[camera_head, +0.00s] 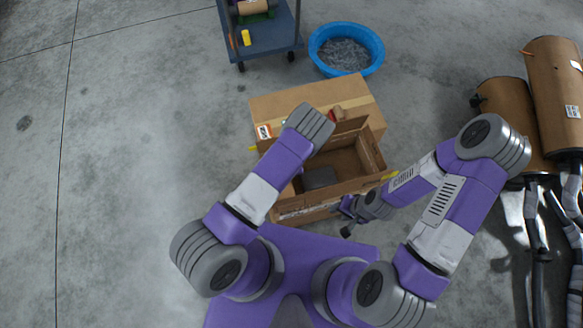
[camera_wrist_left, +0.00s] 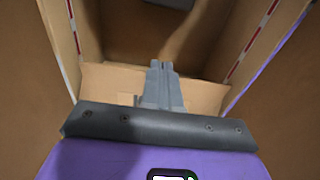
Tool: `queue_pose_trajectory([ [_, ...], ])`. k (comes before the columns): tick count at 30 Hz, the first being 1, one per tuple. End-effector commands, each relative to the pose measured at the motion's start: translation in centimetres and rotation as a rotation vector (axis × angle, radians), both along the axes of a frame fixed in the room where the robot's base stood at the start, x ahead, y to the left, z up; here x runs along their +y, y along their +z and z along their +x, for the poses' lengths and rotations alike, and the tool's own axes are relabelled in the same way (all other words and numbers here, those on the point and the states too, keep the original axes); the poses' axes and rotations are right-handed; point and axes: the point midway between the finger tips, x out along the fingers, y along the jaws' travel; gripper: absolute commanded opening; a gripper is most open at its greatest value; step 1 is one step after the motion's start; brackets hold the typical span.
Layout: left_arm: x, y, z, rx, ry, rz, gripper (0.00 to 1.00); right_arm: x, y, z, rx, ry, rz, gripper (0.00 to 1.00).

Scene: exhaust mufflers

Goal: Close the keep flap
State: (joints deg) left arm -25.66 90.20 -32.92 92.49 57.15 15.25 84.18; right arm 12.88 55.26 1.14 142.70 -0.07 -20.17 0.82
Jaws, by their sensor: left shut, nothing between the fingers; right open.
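An open cardboard box (camera_head: 372,151) stands in front of me in the head view, with raised panels around its opening and a dark grey object (camera_head: 320,178) inside. I cannot tell which panel is the keep flap; no such marking is readable. My left arm reaches over the box and hides part of it. My left gripper is hidden in the head view; in the left wrist view its fingers (camera_wrist_left: 161,84) are shut and empty, in front of a tan cardboard panel (camera_wrist_left: 112,82). I cannot tell whether they touch it. My right gripper (camera_head: 343,219) is open beside the box's near right side.
A taped cardboard box top (camera_head: 290,98) lies just behind the opening. A blue tub (camera_head: 378,50) and a cart (camera_head: 268,40) stand farther back. The floor at the left is clear.

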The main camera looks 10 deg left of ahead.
Motion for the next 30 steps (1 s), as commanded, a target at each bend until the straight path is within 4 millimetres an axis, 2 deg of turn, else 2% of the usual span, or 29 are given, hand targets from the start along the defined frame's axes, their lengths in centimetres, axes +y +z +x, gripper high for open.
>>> queue_pose_trajectory([
  [8, -0.22, -0.89, -0.43, 0.0, 0.0, 0.0, 0.0, 0.0, -0.85, -0.01, 0.0, 0.0, 0.0, 0.43],
  [30, 0.13, -1.1, -0.75, 0.001, 0.003, -0.002, 0.0, 0.0, -0.9, -0.01, 0.0, 0.0, 0.0, 0.43],
])
